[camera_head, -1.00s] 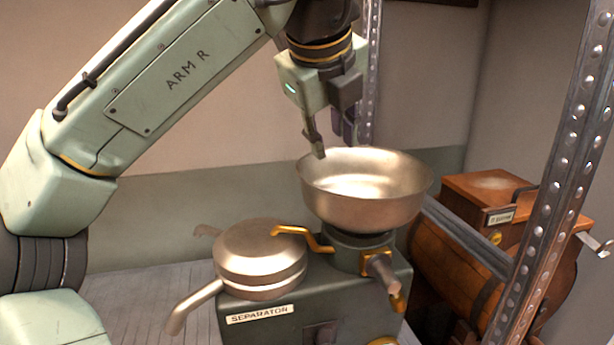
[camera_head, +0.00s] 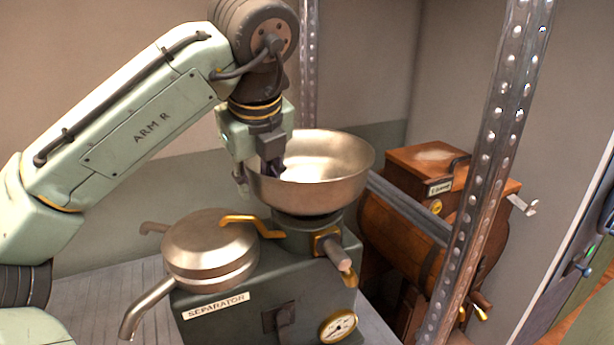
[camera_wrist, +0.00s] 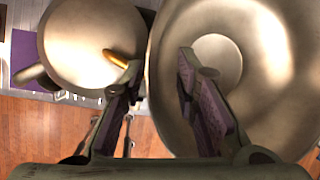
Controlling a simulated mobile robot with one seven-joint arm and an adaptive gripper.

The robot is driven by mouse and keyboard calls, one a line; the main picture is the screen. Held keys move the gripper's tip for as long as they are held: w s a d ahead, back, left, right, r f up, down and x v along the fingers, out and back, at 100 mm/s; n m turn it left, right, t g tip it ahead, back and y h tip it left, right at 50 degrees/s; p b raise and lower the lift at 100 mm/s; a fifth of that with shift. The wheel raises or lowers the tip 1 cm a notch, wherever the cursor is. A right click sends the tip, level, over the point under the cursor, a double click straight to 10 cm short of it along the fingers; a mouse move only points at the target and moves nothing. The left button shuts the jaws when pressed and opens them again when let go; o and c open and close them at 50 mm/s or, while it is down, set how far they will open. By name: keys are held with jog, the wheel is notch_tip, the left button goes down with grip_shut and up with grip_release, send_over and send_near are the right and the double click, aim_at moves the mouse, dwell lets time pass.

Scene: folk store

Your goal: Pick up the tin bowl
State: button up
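The tin bowl (camera_head: 322,192) is a wide metal bowl sitting upright on top of the separator (camera_head: 255,300). It fills the right of the wrist view (camera_wrist: 275,60). My gripper (camera_head: 256,178) points down at the bowl's left rim. Its fingers are apart, one outside the wall and one inside the bowl, with the rim between them. The wrist view shows the same gripper (camera_wrist: 160,64) with a gap on both sides of the rim. The fingertip inside the bowl is partly hidden by the rim in the head view.
The separator's round metal lid with spouts (camera_head: 210,245) stands close to the left of the bowl. A brass spout (camera_head: 250,224) lies between them. A perforated metal post (camera_head: 490,170) rises at right, with a wooden barrel device (camera_head: 400,235) behind it.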

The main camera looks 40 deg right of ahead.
jog(key=shift+w+d+f, duration=0.15)
jog(key=shift+f, duration=0.4)
jog(key=shift+c, duration=0.5)
grip_shut()
